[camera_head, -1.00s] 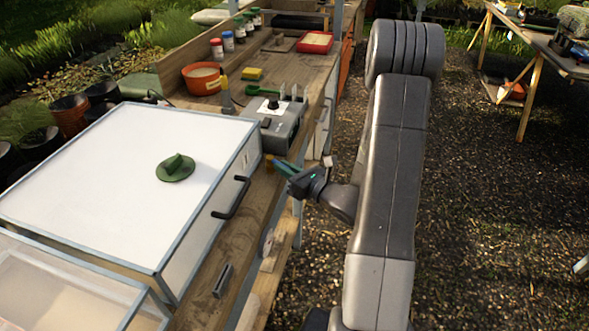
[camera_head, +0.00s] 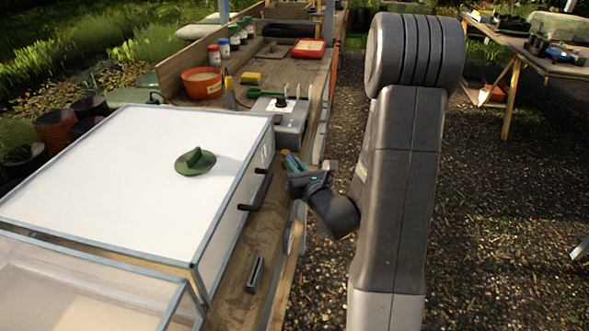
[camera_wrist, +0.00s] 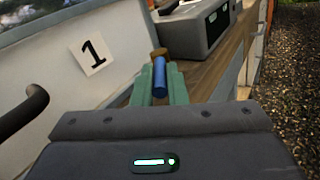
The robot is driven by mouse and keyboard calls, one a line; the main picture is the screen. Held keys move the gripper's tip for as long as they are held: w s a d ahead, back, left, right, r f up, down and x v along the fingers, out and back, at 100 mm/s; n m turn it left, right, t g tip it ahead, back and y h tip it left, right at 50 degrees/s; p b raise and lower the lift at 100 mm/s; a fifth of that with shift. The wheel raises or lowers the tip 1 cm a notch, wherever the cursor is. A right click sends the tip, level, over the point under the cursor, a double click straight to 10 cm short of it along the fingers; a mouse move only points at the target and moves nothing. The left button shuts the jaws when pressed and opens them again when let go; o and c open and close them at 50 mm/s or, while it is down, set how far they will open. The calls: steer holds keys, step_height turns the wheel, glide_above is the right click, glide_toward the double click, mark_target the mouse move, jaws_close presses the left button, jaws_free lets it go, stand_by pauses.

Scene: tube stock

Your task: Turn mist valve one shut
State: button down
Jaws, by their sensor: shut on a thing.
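The mist valve is on the side of the white box, beside a card marked "1" (camera_wrist: 92,57). In the wrist view its blue handle (camera_wrist: 159,76) lies between my green fingers, with a brass-coloured part (camera_wrist: 158,53) just beyond. The handle points back toward my wrist. My gripper (camera_wrist: 157,88) is shut on the blue handle. In the head view my gripper (camera_head: 290,162) is at the right side of the white box, near its far corner; the valve is small and partly hidden by the fingers there.
A grey control unit (camera_head: 290,125) stands just beyond. Gravel floor lies right.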

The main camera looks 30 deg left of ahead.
steer(key=c, duration=1.5)
jaws_free()
steer(key=shift+o, duration=0.2)
steer(key=b+v, duration=0.1)
steer(key=v, duration=1.2)
steer(key=shift+s+d+b, duration=0.2)
steer(key=shift+d+b, duration=0.1)
steer(key=shift+d, duration=0.05)
steer(key=shift+r, duration=0.1)
